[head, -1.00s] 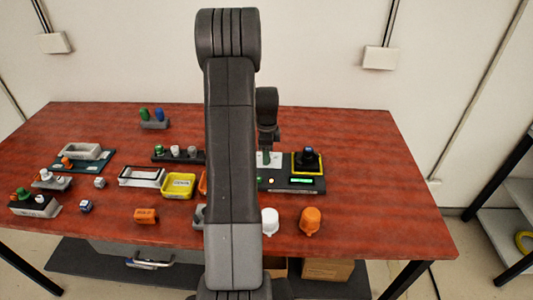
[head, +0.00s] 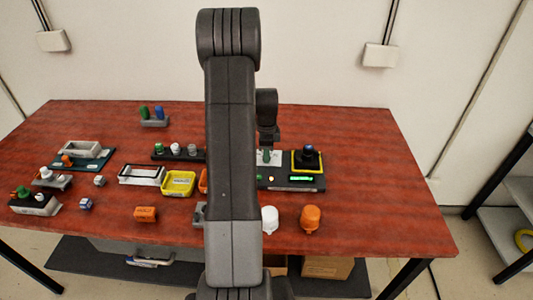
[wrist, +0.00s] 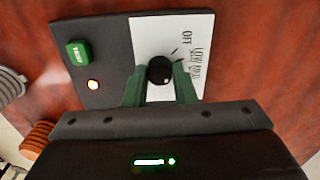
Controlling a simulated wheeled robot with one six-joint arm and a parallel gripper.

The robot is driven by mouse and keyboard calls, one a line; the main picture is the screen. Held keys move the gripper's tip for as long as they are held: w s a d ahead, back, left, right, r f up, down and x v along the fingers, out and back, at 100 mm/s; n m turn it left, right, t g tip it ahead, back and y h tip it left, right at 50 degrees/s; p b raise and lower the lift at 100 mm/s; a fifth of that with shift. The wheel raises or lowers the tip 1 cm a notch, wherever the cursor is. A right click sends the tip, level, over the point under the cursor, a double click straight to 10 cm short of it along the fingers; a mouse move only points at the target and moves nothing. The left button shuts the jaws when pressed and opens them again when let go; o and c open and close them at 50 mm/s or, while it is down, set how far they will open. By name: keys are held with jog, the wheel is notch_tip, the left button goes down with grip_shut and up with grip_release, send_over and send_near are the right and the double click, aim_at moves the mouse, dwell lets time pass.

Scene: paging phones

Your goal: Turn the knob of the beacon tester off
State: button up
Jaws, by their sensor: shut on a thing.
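The beacon tester (head: 312,186) is a dark box right of my arm in the head view. In the wrist view its panel (wrist: 115,30) shows a white label (wrist: 150,28) with OFF and other settings. The round black knob (wrist: 160,71) stands on this label. My gripper (wrist: 160,82) is shut on the knob, with a green finger on either side. A small pale mark on the knob is too unclear to tell its setting. A green button (wrist: 78,52) and a lit amber lamp (wrist: 93,85) sit beside the label. My arm hides part of the tester in the head view.
A white cap (head: 269,219) and an orange cap (head: 310,218) stand in front. A yellow tray (head: 178,190) is at left. The table's right side is clear.

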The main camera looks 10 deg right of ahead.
jog(key=n+b, duration=0.1)
jog(key=n, duration=0.2)
jog(key=shift+f+n+b, duration=0.1)
jog(key=shift+n+b, duration=0.2)
jog(key=shift+b, duration=0.1)
jog(key=n+b, duration=0.1)
jog(key=n, duration=0.4)
jog(key=shift+b, duration=0.4)
jog(key=n+b, duration=0.1)
jog(key=n, duration=0.4)
jog(key=shift+n, duration=1.9)
jog(key=o, duration=1)
notch_tip(320, 180, up, 14)
jog(key=b, duration=0.1)
